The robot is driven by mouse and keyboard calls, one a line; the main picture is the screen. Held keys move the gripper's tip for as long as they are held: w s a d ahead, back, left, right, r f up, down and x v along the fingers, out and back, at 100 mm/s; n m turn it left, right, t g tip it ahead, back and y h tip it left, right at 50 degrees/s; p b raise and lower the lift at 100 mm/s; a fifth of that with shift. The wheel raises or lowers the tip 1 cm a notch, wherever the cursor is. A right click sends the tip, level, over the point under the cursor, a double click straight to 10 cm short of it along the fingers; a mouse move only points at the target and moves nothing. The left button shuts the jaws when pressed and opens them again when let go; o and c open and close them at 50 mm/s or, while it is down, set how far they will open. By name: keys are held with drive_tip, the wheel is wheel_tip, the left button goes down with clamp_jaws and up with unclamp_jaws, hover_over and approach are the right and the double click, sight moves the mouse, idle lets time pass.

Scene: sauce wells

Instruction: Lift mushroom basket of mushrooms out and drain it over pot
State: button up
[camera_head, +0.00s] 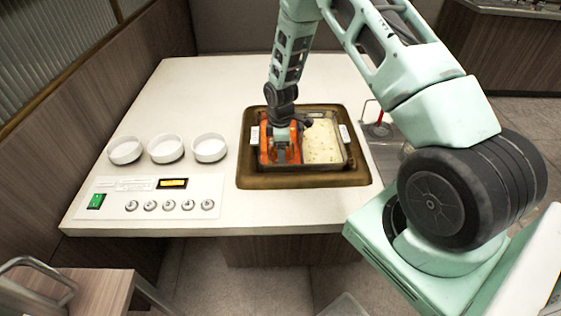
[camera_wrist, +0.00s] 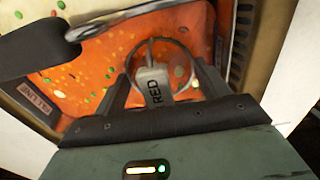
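The pot (camera_head: 350,160) is sunk in the counter, with red broth on its left side and pale broth on its right. My gripper (camera_head: 288,152) is low over the red side; its fingers (camera_wrist: 168,85) are apart in the wrist view. A grey handle tab marked RED (camera_wrist: 154,88) stands between them, with a visible gap to the right finger. A thin wire ring (camera_wrist: 146,43), likely the basket's rim, shows around the tab over the red broth (camera_wrist: 100,70). I cannot make out mushrooms or the basket's body; the gripper hides this spot in the head view.
A dark-handled utensil (camera_wrist: 35,50) with a metal end crosses the upper left of the wrist view, near the fingers. Three white bowls (camera_head: 167,149) and a button panel (camera_head: 150,196) are left of the pot. The counter (camera_head: 190,90) behind the bowls is clear.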

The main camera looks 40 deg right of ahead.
drive_tip(key=shift+c, duration=1.3)
drive_tip(key=shift+r, duration=0.1)
wheel_tip(320, 180, up, 10)
drive_tip(key=shift+f+b, duration=0.1)
drive_tip(key=shift+b, duration=0.65)
drive_tip(key=shift+r+p, duration=0.8)
drive_tip(key=shift+r, duration=0.1)
